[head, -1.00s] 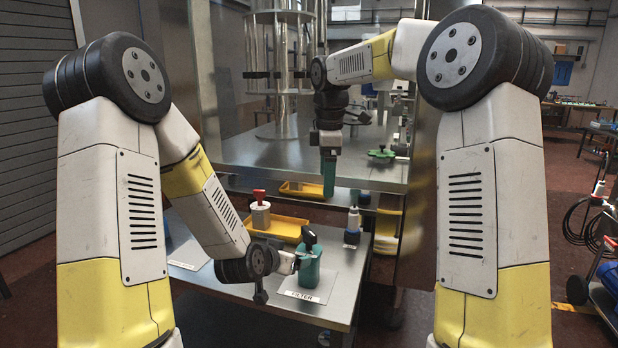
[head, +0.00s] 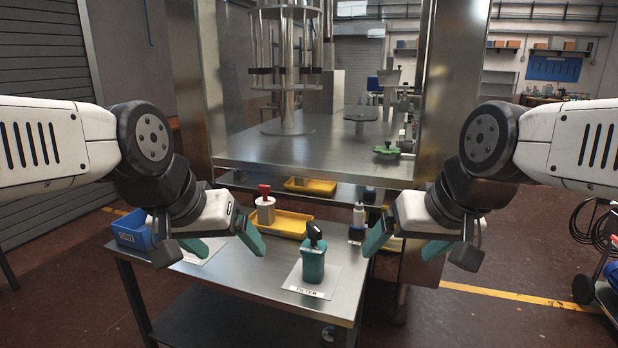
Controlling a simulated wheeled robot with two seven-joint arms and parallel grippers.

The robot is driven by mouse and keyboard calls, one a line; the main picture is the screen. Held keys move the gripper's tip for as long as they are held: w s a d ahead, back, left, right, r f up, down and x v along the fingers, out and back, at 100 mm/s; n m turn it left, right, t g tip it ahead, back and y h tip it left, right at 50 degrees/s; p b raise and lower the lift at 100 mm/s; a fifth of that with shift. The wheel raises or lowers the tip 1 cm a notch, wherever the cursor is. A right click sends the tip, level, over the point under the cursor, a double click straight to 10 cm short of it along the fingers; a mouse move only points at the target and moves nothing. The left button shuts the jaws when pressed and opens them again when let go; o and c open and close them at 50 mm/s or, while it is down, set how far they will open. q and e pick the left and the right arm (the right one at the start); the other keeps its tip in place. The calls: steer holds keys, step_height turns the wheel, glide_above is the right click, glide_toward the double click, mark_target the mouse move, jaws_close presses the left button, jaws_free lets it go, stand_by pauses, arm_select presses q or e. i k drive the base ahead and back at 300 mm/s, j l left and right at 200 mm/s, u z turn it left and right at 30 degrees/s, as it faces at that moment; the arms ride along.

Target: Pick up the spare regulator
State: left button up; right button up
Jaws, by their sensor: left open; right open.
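Which item is the spare regulator I cannot tell for sure. A teal unit with a black top (head: 313,263) stands upright on a white card (head: 327,284) labelled FILTER, on the steel table (head: 262,292). A white unit with a red knob (head: 265,212) stands farther back, beside or at the left end of a yellow tray (head: 292,222). My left gripper (head: 230,250) is open and empty over the table's left part. My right gripper (head: 399,256) is open and empty beyond the table's right edge.
A blue bin (head: 132,231) sits at the table's left end. Behind is a machine with a steel deck (head: 330,152), a green part (head: 387,151) on it, and another yellow tray (head: 310,187) below. Steel uprights flank it. A hose cart (head: 605,285) stands far right.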

mark_target(265, 214)
steer(key=i+j, duration=0.2)
steer(key=j, duration=0.15)
steer(key=i+j, duration=0.25)
steer(key=i+j+z, duration=0.1)
steer(key=j, duration=0.35)
steer(key=i+j, duration=0.3)
steer(key=i+j+z, duration=0.1)
steer(key=j, duration=0.3)
steer(key=i+j, duration=0.3)
steer(key=j, duration=0.1)
